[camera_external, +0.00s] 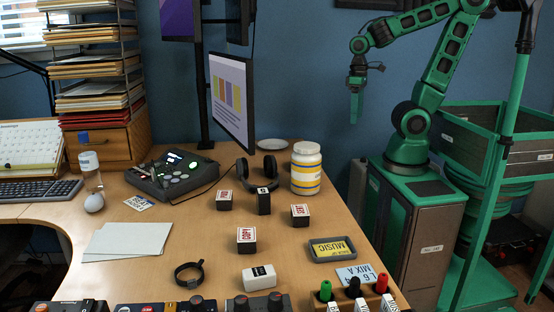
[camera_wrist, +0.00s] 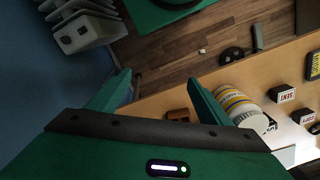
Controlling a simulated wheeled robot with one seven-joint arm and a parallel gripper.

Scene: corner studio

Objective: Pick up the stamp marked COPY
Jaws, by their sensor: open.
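The stamp that seems to be marked COPY (camera_external: 246,241) is a dark block with red print on a white label. It stands near the middle of the desk in the external view; its print looks upside down. My gripper (camera_external: 354,108) hangs in the air right of the desk, well away from the stamps. Its fingers (camera_wrist: 160,82) are apart and empty.
A white jar with yellow bands (camera_external: 306,172) and headphones (camera_external: 258,182) stand behind the stamps. A monitor (camera_external: 232,103) overhangs the back.

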